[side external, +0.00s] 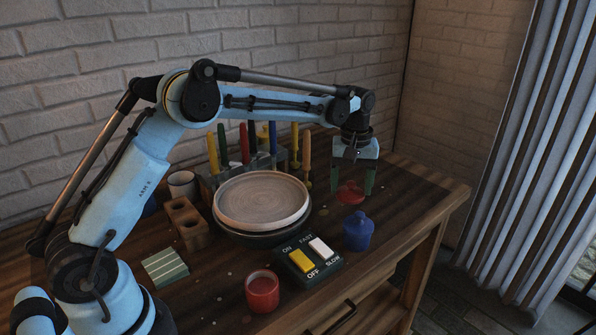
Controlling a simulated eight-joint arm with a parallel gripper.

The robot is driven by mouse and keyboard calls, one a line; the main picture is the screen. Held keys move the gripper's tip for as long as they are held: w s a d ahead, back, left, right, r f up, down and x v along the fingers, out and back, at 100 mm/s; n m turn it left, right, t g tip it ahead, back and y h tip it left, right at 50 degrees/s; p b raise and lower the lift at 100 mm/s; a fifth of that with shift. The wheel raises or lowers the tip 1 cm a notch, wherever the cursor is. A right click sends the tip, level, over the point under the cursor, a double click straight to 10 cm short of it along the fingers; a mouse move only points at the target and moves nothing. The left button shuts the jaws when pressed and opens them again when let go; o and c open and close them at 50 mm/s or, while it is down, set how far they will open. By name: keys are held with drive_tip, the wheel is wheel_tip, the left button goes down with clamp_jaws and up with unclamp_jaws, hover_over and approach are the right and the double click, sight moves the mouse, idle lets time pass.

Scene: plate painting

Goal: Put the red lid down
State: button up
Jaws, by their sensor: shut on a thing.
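The red lid (350,192) is a small round red piece on the right part of the wooden table, between my gripper's green fingers. My gripper (351,186) points down and is shut on the lid. The lid is at or just above the table top; I cannot tell whether it touches. An open red pot (262,292) stands near the table's front edge with red inside and no lid on it.
A blue lidded pot (358,231) stands just in front of the lid. A plate on a turntable (262,200) is at the left, with a switch box (309,258) before it. Brushes stand in a rack behind. The table's right end (430,190) is clear.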

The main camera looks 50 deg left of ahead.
hover_over(340, 208)
wheel_tip(340, 208, down, 3)
drive_tip(key=shift+s+f, duration=0.1)
drive_tip(key=shift+f, duration=2)
drive_tip(key=shift+f, duration=0.2)
drive_tip(key=o, duration=1)
drive_tip(key=shift+o, duration=0.2)
drive_tip(key=shift+r, duration=0.1)
